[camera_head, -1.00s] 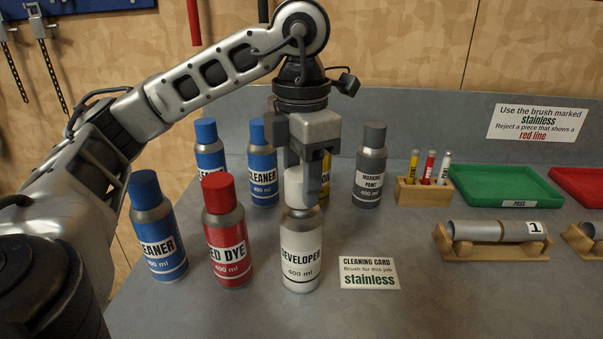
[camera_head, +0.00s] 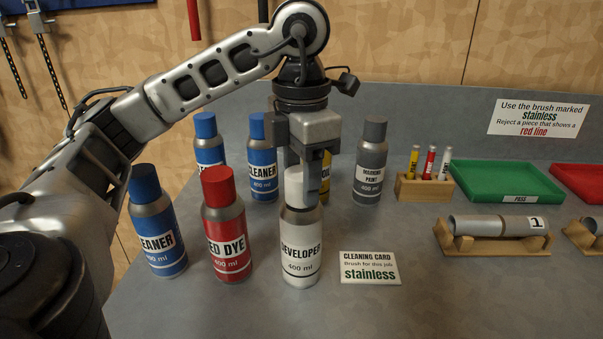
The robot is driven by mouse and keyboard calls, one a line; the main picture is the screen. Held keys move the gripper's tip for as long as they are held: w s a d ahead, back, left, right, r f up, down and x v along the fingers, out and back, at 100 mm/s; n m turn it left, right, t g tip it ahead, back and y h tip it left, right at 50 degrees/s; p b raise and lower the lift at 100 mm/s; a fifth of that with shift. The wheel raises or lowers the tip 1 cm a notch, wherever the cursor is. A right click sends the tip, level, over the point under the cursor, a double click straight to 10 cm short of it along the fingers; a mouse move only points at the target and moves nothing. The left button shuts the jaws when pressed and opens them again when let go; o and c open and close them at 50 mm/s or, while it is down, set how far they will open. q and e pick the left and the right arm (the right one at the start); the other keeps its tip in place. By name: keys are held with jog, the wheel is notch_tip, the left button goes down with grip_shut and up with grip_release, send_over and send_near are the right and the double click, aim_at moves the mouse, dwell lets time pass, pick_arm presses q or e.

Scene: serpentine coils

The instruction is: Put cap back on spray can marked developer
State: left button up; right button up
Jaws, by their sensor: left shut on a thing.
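The white spray can marked developer (camera_head: 300,250) stands upright on the grey bench, at the front middle. Its white cap (camera_head: 294,184) is at the top of the can, between the fingers of my left gripper (camera_head: 302,190). The gripper points straight down and is shut on the cap. The cap looks lined up with the can's top; I cannot tell whether it is fully seated, as the fingers hide part of it. My right gripper is not in view.
A red dye can (camera_head: 227,225) stands close left of the developer can, with a blue cleaner can (camera_head: 156,222) further left. Behind are more blue cans (camera_head: 263,160) and a grey marking paint can (camera_head: 370,162). A cleaning card (camera_head: 369,268) lies to the right.

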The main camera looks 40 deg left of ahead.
pick_arm(q)
jog(key=shift+f, duration=0.3)
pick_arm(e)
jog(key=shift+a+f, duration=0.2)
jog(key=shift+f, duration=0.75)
pick_arm(q)
jog(key=o, duration=1.5)
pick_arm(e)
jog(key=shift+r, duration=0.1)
pick_arm(q)
notch_tip(320, 180, up, 6)
jog(key=p, duration=0.6)
jog(key=shift+f, duration=0.2)
jog(key=shift+r+p, duration=0.5)
jog(key=shift+r, duration=0.65)
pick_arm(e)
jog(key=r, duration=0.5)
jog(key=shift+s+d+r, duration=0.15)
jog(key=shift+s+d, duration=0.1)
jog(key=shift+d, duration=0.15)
